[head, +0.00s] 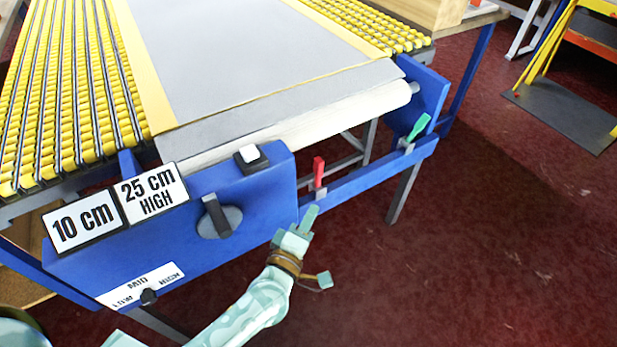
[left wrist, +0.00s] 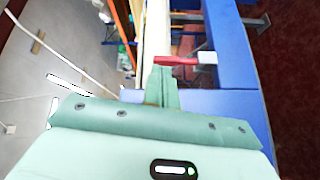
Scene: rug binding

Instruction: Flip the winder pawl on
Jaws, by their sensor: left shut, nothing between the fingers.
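A small red lever (head: 318,172) stands upright on a pale mount on the blue rail below the roller. It also shows in the left wrist view (left wrist: 175,60), just beyond my fingertips. A green lever (head: 418,127) leans up to the right on a mount farther along the same rail. No label shows which lever is the winder pawl. My left gripper (head: 308,218) is shut and empty, in front of the rail and a little below the red lever in the head view. In the left wrist view its closed fingers (left wrist: 162,85) point toward the red lever. My right gripper is not in view.
The blue control panel (head: 100,262) carries a dark knob (head: 216,216), a white-topped switch (head: 250,157) and a LOW/MID/HIGH selector (head: 148,296). Signs read 10 cm (head: 82,222) and 25 cm HIGH (head: 152,193). A pale roller (head: 330,118) lies behind the rail.

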